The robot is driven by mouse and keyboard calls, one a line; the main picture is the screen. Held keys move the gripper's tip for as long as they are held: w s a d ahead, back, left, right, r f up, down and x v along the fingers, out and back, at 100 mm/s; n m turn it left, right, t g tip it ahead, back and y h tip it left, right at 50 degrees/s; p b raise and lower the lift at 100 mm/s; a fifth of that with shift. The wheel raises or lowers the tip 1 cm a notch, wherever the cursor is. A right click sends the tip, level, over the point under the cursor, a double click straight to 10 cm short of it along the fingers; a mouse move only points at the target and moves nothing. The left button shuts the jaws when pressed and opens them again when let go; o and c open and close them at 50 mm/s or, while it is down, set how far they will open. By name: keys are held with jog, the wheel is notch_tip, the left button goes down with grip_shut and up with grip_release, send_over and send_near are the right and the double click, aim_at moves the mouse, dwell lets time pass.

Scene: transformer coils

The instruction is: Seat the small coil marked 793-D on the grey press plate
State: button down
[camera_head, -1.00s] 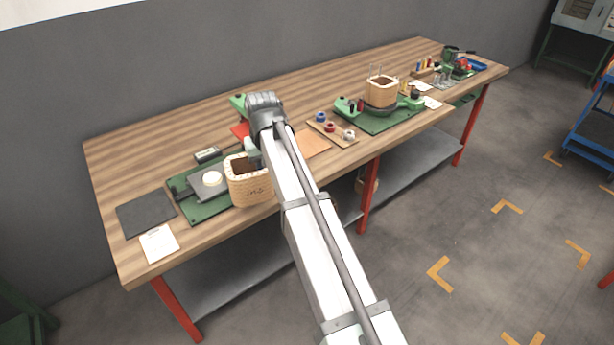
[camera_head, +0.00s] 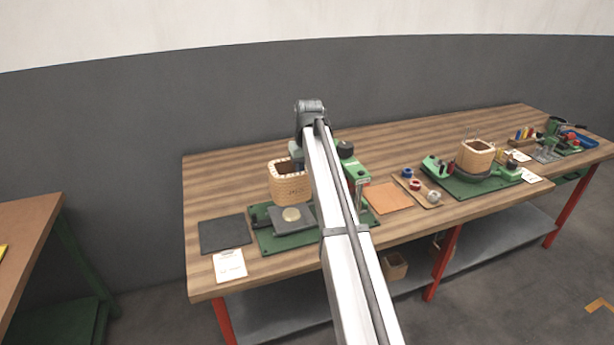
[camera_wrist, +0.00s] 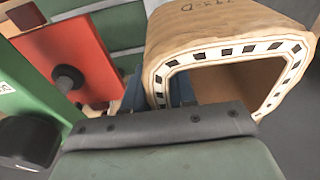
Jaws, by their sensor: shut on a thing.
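The small tan coil (camera_head: 291,187) is a rounded square wooden tube, held upright. It appears raised just behind the grey press plate (camera_head: 280,225); its exact height is unclear. The plate lies on a green base (camera_head: 272,242) and bears a pale round disc (camera_head: 291,214). In the wrist view the coil (camera_wrist: 205,30) shows the upside-down mark 793-D and a rim with black and white squares. My gripper (camera_head: 297,152) is shut on the coil's wall, mostly hidden by my arm. Its broad green-grey pad (camera_wrist: 165,160) fills the bottom of the wrist view.
A green machine (camera_head: 350,165) stands right of the coil; a red plate (camera_wrist: 80,55) with a black knob shows nearby in the wrist view. A dark mat (camera_head: 224,235) and white card (camera_head: 230,266) lie left. Another coil (camera_head: 475,158) stands farther right.

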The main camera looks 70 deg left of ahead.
jog(key=shift+f, duration=0.2)
jog(key=shift+f, duration=2.65)
jog(key=shift+f, duration=1.35)
jog(key=c, duration=0.8)
grip_release()
jog(key=shift+c, duration=0.2)
jog(key=r, duration=0.4)
jog(key=d+r, duration=0.1)
jog(key=r, duration=0.8)
jog(key=shift+d+r, duration=0.35)
